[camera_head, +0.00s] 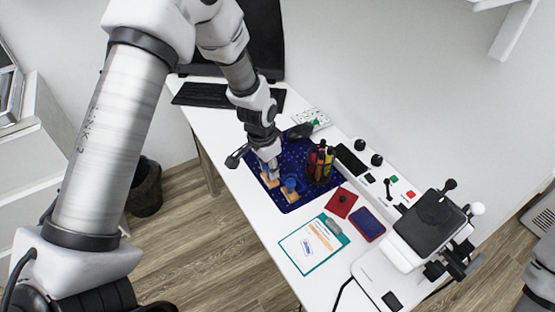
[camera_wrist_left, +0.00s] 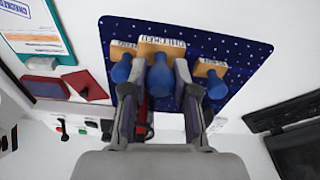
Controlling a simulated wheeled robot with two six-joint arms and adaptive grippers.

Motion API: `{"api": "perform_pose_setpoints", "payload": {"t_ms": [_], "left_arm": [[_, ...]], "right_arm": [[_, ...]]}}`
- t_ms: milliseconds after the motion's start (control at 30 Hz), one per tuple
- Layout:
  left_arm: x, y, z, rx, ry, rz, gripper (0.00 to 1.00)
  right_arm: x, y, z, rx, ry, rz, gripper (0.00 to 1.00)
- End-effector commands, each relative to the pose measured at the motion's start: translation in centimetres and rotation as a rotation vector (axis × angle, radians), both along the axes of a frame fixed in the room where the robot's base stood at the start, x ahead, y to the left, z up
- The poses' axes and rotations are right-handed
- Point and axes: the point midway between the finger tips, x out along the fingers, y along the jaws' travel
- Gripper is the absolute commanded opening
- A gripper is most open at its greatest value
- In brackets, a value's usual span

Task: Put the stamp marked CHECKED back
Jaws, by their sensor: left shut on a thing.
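My left gripper (camera_head: 268,168) is over the dark blue dotted mat (camera_wrist_left: 235,85) on the white desk. In the left wrist view its fingers (camera_wrist_left: 161,88) are shut around the blue handle of the middle stamp (camera_wrist_left: 160,47), which has a wooden base with printed letters. The letters are upside down and too small to read surely. One stamp with a blue handle (camera_wrist_left: 122,70) is to its left, another (camera_wrist_left: 215,86) to its right, both on the mat. I cannot tell whether the held stamp touches the mat.
A holder with red and yellow items (camera_head: 320,163) stands on the mat close to the gripper. A clipboard (camera_head: 312,246), a red square (camera_head: 341,203), an ink pad (camera_head: 368,224) and a microscope-like device (camera_head: 430,222) are nearby. A keyboard (camera_head: 205,95) lies at the back.

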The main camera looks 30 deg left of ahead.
Motion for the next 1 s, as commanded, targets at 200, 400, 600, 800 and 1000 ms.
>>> {"api": "perform_pose_setpoints", "payload": {"t_ms": [200, 400, 600, 800, 1000], "left_arm": [[4.3, 0.0, -0.4, 0.001, 0.001, 0.000, 0.06], [4.7, 0.0, -2.6, 0.000, 0.005, 0.000, 0.06], [4.8, 0.0, -4.0, 0.000, 0.000, -0.001, 0.06], [4.8, 0.0, -4.4, 0.001, 0.001, -0.001, 0.06], [4.7, 0.0, -4.4, 0.001, 0.001, -0.001, 0.53]], "right_arm": [[0.0, 0.0, 0.7, 0.000, 0.000, 0.000, 0.43], [0.0, 0.0, 1.3, 0.000, 0.000, 0.000, 0.43], [0.0, 0.0, 1.5, 0.000, 0.000, 0.000, 0.43], [0.0, 0.0, 1.2, 0.000, 0.000, 0.000, 0.43], [0.0, 0.0, 1.2, 0.000, 0.000, 0.000, 0.43]]}}
